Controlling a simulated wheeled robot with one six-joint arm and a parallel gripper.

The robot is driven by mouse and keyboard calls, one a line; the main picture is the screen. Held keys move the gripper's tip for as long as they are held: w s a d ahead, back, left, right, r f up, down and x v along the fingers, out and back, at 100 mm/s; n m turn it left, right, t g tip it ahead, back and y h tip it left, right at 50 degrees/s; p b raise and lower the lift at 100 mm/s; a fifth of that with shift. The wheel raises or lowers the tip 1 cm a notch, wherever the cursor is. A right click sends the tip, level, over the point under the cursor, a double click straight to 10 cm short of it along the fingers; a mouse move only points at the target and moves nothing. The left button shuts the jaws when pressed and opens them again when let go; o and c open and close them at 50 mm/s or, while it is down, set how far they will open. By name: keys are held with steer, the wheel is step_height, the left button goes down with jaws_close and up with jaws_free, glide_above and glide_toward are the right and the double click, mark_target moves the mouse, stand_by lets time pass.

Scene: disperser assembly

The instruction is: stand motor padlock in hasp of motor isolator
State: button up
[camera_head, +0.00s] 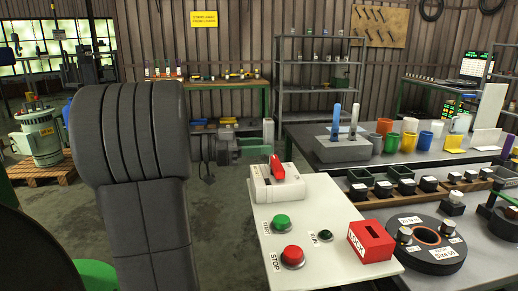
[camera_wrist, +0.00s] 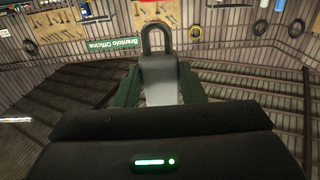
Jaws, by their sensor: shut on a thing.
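The motor padlock has a grey body (camera_wrist: 160,82) and a dark U-shaped shackle. In the wrist view it stands out beyond my gripper (camera_wrist: 162,92), shackle at the far end, with the green fingers shut on both sides of its body. In the head view my gripper (camera_head: 254,144) points right, with the pale padlock (camera_head: 268,131) at its tip. The motor isolator (camera_head: 276,188) is a white box with a red handle, at the far left of the white control panel. The gripper is above and behind it, apart from it. I cannot make out the hasp clearly.
The panel carries a green START button (camera_head: 281,222), a red STOP button (camera_head: 292,256), a RUN lamp (camera_head: 326,235) and a red LOCKOUT box (camera_head: 371,241). Open floor lies left of the panel.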

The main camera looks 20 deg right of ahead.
mark_target(267, 160)
steer(key=shift+f+b, duration=1.85)
steer(key=shift+f, duration=0.1)
steer(key=shift+b, duration=1.65)
steer(key=shift+f+b, duration=2.2)
steer(key=shift+b, duration=0.5)
steer(key=o, duration=1.1)
steer(key=shift+o, duration=0.2)
steer(key=shift+a, duration=0.15)
steer(key=p+v, duration=0.2)
steer(key=v, duration=1.1)
steer(key=shift+w+a, duration=0.15)
steer(key=shift+a, duration=0.1)
